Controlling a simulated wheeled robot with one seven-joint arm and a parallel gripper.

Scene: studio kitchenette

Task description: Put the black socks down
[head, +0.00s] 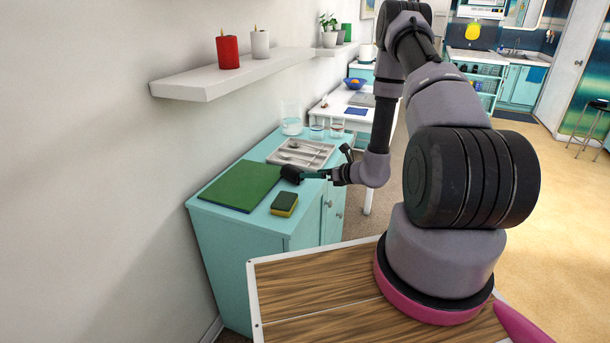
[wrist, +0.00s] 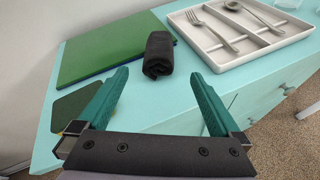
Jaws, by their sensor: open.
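The black socks (wrist: 158,55), a rolled dark bundle, rest on the turquoise cabinet top (wrist: 150,103), beside the right edge of the green board and left of the cutlery tray. They also show in the head view (head: 291,173), close to my gripper's tips. My gripper (wrist: 160,82) is open, its two teal fingers spread apart. The socks lie just beyond and between the fingertips in the wrist view, with a visible gap on each side. In the head view, my gripper (head: 313,174) reaches in from the right, low over the cabinet top.
The green board (head: 240,186) lies left of the socks. A grey cutlery tray (head: 300,153) with several utensils stands behind. Glasses (head: 317,131) stand at the back. A wall shelf (head: 235,73) with candles hangs above.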

